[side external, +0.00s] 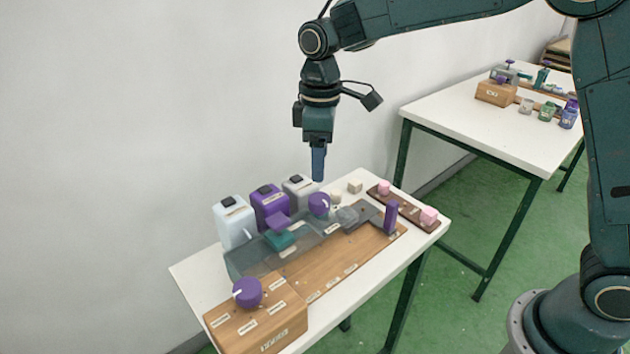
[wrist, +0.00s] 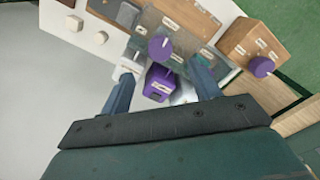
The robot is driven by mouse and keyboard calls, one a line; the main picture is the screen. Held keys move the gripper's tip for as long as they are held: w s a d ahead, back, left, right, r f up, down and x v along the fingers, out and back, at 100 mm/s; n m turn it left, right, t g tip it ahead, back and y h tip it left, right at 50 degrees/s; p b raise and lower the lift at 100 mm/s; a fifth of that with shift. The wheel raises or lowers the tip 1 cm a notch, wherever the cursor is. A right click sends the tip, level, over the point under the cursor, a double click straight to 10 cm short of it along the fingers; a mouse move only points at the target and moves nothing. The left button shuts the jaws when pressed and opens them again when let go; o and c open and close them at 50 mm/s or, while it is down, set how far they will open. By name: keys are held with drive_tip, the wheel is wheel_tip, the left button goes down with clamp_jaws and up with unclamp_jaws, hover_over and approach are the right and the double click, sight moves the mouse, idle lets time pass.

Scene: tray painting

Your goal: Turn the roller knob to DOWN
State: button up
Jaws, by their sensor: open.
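A purple knob (side external: 247,292) with a white pointer mark sits on a wooden box (side external: 283,296) at the table's near left end. Its pointer faces left, and small labels around it are too small to read. This knob also shows at the right of the wrist view (wrist: 262,67). A second purple knob (side external: 319,204) stands by the clear grey cover; it shows in the wrist view (wrist: 160,47) too. I cannot read which is the roller knob. My gripper (side external: 318,172) points down above the back of the station, apart from both knobs. Its fingers (wrist: 160,85) are open and empty.
White (side external: 232,222), purple (side external: 268,207) and grey (side external: 299,190) containers stand along the back edge. A clear grey cover (side external: 255,258) spans the wooden tray (side external: 340,268). A purple upright handle (side external: 391,217) and pink blocks (side external: 429,215) stand at right. Space above the front knob is clear.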

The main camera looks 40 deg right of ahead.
drive_tip(key=shift+r, duration=2.4)
drive_tip(key=shift+s+d+r, duration=0.1)
drive_tip(key=s+d+r+m+t, duration=0.1)
drive_tip(key=s+d+r+m, duration=0.1)
drive_tip(key=s+d+r, duration=0.3)
drive_tip(key=s+d+r+m+t, duration=0.1)
drive_tip(key=s+d+m+t, duration=0.1)
drive_tip(key=s, duration=0.6)
drive_tip(key=s+d+f+m+t, duration=0.1)
drive_tip(key=s+d+f+m, duration=0.1)
drive_tip(key=s, duration=0.5)
drive_tip(key=s+d+f+m+t, duration=0.1)
drive_tip(key=s+d+f+m, duration=0.1)
drive_tip(key=s, duration=0.5)
drive_tip(key=shift+s+d+m+t, duration=0.25)
drive_tip(key=shift+d+m+t, duration=0.05)
drive_tip(key=shift+d+m, duration=0.1)
